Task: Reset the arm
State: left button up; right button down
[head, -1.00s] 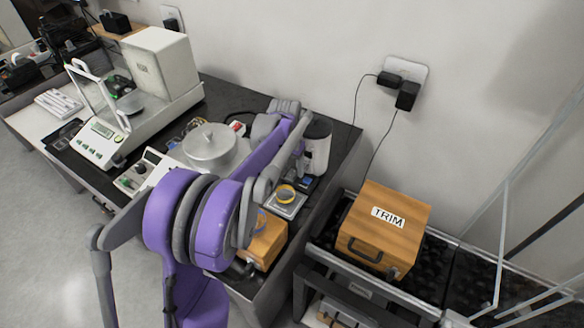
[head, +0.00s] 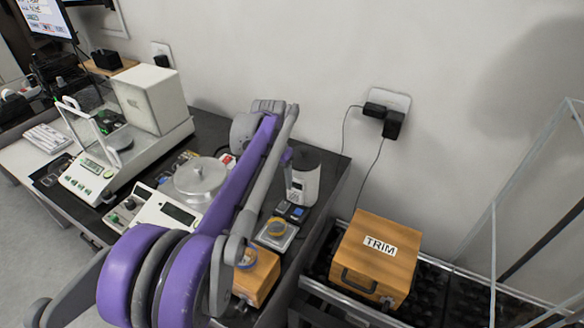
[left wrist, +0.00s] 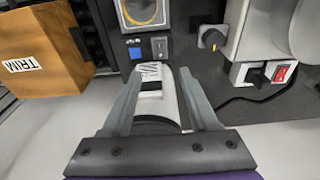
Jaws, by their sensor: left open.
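My left arm, purple and grey, reaches from the bottom of the head view over the dark bench (head: 335,180) toward the wall. My left gripper (left wrist: 163,98) is open, its two grey fingers apart in the left wrist view. A white canister with a dark top (head: 303,182) stands upright beside the far end of the arm. It also shows between and beyond the fingers in the left wrist view (left wrist: 150,73); I cannot tell whether they touch it. In the head view the fingertips are hidden. My right gripper is out of view.
A wooden TRIM box (head: 372,275) stands on a black surface to the right. Clear panels rise at right.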

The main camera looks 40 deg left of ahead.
pick_arm(q)
jog(key=s+d+f+t+p, duration=0.2)
jog(key=s+d, duration=0.8)
jog(key=s+d+f+m+t+p, duration=0.1)
jog(key=s+d+p, duration=0.1)
jog(key=s+d, duration=0.8)
jog(key=shift+s+d+f+t, duration=0.4)
jog(key=shift+s, duration=0.25)
jog(key=shift+c, duration=0.8)
jog(key=shift+a, duration=0.1)
